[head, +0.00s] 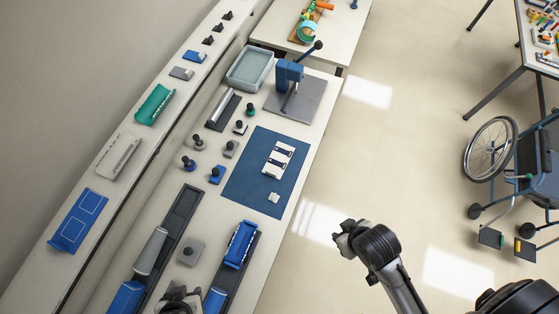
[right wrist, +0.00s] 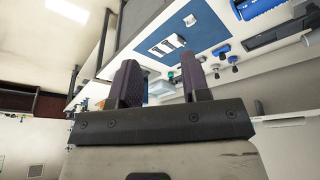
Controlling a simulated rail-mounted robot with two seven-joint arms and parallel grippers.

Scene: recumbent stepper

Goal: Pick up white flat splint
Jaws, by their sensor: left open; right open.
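A white flat splint (head: 118,157) lies on the long narrow shelf at the left in the head view, between a green curved splint (head: 155,104) and a blue sheet (head: 79,220). My left gripper (head: 180,293) is at the bottom edge of the head view, over the table, well apart from the splint. It is open; its fingers show only partly. My right gripper (head: 345,236) is over the floor, right of the table. In the right wrist view its fingers (right wrist: 160,64) are apart with nothing held between them. The splint on the shelf is not recognisable there.
The table holds a blue mat (head: 238,189) with a white strapped piece (head: 279,160), several small knobbed tools, dark trays and a blue press (head: 289,76). A grey bin (head: 250,69) stands behind. A wheelchair (head: 510,160) is at the right. Open floor lies between.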

